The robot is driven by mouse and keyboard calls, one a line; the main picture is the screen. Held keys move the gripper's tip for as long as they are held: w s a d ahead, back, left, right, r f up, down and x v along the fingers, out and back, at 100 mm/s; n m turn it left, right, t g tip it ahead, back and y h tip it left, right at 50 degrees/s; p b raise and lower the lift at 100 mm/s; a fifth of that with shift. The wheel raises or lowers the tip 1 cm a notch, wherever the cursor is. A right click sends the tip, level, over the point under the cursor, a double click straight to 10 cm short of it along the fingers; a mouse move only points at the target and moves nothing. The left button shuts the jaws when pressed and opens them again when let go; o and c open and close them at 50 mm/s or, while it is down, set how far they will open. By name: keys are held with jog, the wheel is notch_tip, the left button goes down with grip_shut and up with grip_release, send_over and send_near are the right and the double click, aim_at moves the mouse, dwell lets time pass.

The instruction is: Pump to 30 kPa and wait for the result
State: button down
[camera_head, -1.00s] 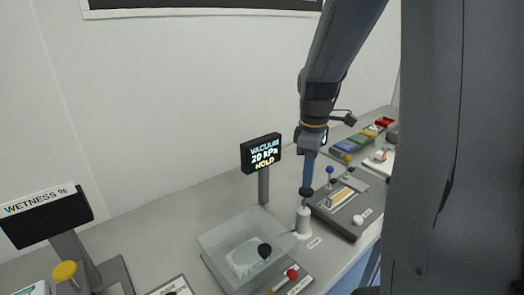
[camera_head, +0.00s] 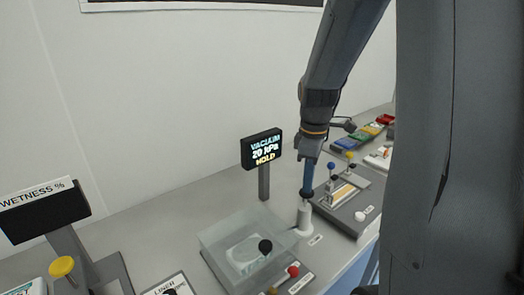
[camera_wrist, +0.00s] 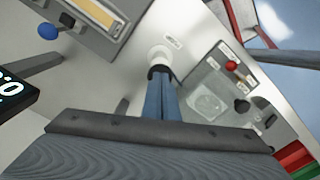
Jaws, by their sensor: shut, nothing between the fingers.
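The vacuum display (camera_head: 262,149) on its post reads "VACUUM 20 kPa HOLD". The hand pump is a white cylinder (camera_head: 304,217) with a black knob (camera_head: 307,196) close above it. My gripper (camera_head: 308,188) is shut and points down onto the knob, apparently touching it. In the wrist view, my gripper (camera_wrist: 160,76) meets the dark knob, with the white pump (camera_wrist: 159,55) behind it. The clear vacuum chamber (camera_head: 225,237) stands left of the pump, with a pale item inside. A black knob (camera_head: 265,246) and a red knob (camera_head: 293,270) are at its front right.
A grey fixture with a blue knob (camera_head: 331,166) and a white knob (camera_head: 360,216) stands right of the pump. Coloured bins (camera_head: 372,131) are farther back. A "WETNESS %" display (camera_head: 45,210) and a yellow knob (camera_head: 62,266) are at left. Bench behind the chamber is clear.

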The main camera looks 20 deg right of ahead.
jog(key=shift+f, duration=0.65)
jog(key=shift+r+p, duration=1.85)
jog(key=shift+r, duration=0.4)
notch_tip(320, 180, up, 2)
jog(key=shift+r+p, duration=0.2)
jog(key=shift+p, duration=0.55)
notch_tip(320, 180, up, 4)
jog(key=shift+f, duration=0.2)
